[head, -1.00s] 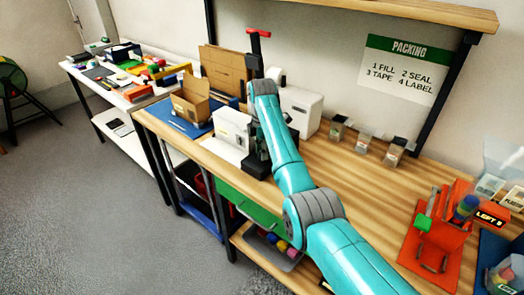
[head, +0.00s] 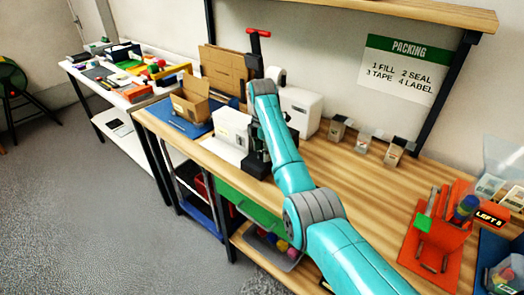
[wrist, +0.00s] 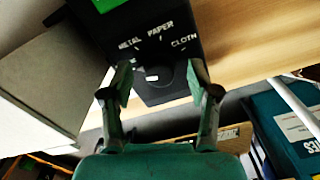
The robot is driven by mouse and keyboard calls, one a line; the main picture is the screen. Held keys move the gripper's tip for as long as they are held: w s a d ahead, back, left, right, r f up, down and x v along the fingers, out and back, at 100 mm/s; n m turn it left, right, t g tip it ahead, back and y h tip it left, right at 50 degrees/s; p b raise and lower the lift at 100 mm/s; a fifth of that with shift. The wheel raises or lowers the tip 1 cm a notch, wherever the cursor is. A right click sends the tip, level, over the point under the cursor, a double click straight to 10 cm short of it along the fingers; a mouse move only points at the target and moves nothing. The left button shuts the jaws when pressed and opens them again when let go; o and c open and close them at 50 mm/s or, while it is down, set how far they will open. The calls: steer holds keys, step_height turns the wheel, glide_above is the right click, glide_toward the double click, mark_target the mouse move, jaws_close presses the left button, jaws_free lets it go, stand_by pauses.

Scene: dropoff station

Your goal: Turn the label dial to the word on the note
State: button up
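The label dial (wrist: 153,80) is on a black unit (wrist: 150,35) in the wrist view. White words METAL, PAPER and CLOTH are printed around it; another word at the left is partly hidden by a finger. A small white patch shows at the dial; I cannot tell which word it points to. My gripper (wrist: 157,72) is open, with one finger on each side of the dial. I cannot tell whether the fingers touch it. In the head view, the black unit (head: 257,165) is mostly behind my arm. I cannot identify the note with the word.
A white box-shaped device (head: 233,128) stands left of the black unit, and a larger white machine (head: 300,108) behind it. Small containers (head: 362,141) line the back of the bench. An orange holder (head: 436,240) is at the right. Bare wood (head: 345,180) lies between.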

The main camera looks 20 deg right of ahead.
mark_target(262, 152)
steer(key=shift+r, duration=3.75)
